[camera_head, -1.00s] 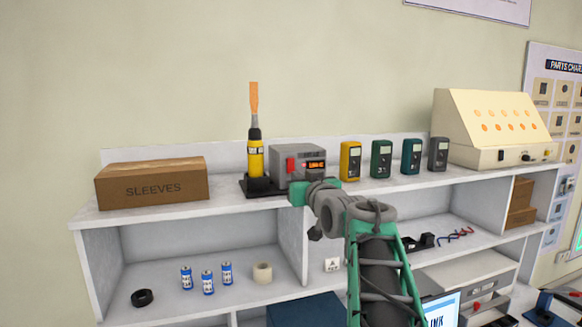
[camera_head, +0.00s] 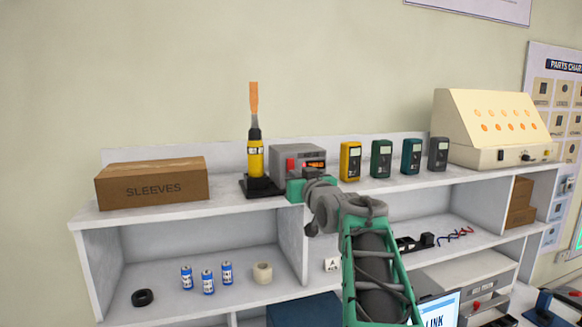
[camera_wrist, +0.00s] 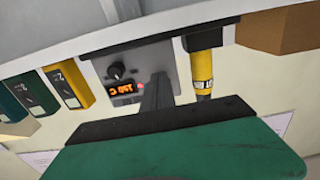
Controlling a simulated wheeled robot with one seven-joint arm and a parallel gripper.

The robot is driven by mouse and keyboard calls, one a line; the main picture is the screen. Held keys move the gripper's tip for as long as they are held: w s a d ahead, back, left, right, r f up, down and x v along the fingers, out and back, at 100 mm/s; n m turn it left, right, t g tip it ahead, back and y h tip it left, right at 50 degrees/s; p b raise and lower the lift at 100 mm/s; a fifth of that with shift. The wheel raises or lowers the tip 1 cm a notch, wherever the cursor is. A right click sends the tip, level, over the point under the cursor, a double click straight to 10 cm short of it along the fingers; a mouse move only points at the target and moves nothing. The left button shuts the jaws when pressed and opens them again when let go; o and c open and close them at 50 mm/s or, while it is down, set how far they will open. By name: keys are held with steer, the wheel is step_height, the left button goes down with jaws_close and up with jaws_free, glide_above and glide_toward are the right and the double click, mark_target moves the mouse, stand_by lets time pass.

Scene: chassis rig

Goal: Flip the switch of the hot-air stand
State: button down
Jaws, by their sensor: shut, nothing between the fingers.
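The hot-air stand is a grey box (camera_head: 297,154) on the upper shelf, with a red switch (camera_head: 291,165) and a lit display (camera_head: 315,166) on its front. In the wrist view the stand appears upside down, with a black knob (camera_wrist: 117,71), orange digits (camera_wrist: 122,88) and a small red light (camera_wrist: 141,86). A yellow hot-air tool with an orange tip (camera_head: 255,150) stands upright in a black base beside the box. My gripper (camera_wrist: 158,82) is shut and empty, with its fingers at the stand's front.
A cardboard box (camera_head: 152,184) stands left on the same shelf. Several handheld meters (camera_head: 381,159) stand close on the right, then a cream console (camera_head: 493,130). The shelf edge (camera_head: 215,209) runs just below my gripper. Blue cans (camera_head: 207,282) stand on the lower shelf.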

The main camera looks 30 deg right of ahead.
steer(key=shift+w+d, duration=0.15)
steer(key=shift+w, duration=0.35)
steer(key=shift+s, duration=0.1)
steer(key=shift+s+f+b, duration=0.15)
steer(key=shift+s+b, duration=0.1)
steer(key=shift+b, duration=0.15)
steer(key=b+v, duration=0.5)
steer(key=v, duration=0.2)
steer(key=shift+s, duration=0.15)
